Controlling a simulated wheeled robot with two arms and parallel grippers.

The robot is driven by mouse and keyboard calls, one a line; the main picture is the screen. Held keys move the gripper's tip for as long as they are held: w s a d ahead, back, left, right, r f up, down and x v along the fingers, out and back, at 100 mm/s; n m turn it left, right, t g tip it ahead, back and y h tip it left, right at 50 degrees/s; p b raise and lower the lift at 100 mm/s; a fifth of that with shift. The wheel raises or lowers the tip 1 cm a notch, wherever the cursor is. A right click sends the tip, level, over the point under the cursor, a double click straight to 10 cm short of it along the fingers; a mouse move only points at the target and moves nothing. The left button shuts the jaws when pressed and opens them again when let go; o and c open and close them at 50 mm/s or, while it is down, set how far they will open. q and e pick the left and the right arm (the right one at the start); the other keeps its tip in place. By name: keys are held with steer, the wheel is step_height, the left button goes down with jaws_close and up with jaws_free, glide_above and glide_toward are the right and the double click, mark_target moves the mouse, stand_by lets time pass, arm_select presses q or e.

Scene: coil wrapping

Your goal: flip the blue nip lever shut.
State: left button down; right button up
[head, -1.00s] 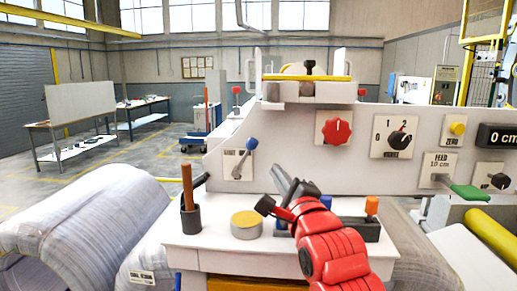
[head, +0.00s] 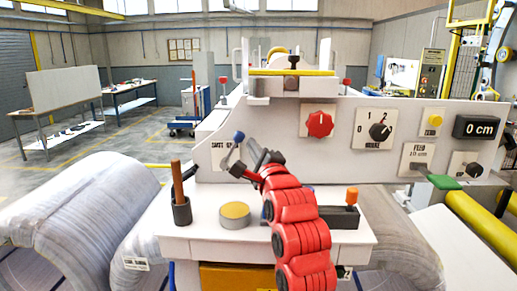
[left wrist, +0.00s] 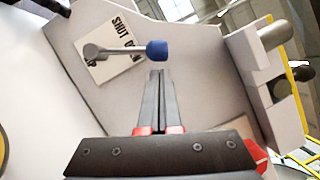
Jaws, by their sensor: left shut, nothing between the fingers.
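The nip lever is a grey arm with a blue knob (head: 238,136), mounted on a white plate (head: 221,153) on the machine's side panel. In the head view it leans up and right. In the left wrist view the blue knob (left wrist: 157,49) lies right of its pivot, with "SHUT" lettering beside it. My left gripper (head: 249,144) is shut and empty, just right of the lever. In the left wrist view its fingertips (left wrist: 157,73) point at the knob, with a small gap in the picture; I cannot tell whether they touch.
A red knob (head: 319,124) and a black dial (head: 380,132) sit on the panel to the right. Below are a holder with a brown stick (head: 181,209), a yellow-topped tin (head: 235,214) and an orange-topped peg (head: 351,196). Wrapped coils (head: 72,215) lie at left.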

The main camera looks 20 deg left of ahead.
arm_select(q)
steer(key=shift+w+a, duration=0.25)
steer(key=shift+w, duration=0.05)
steer(key=shift+r, duration=0.15)
steer(key=shift+a+r+n+g+b, duration=0.2)
steer(key=shift+n+g+b, duration=0.1)
steer(key=shift+n+b, duration=0.1)
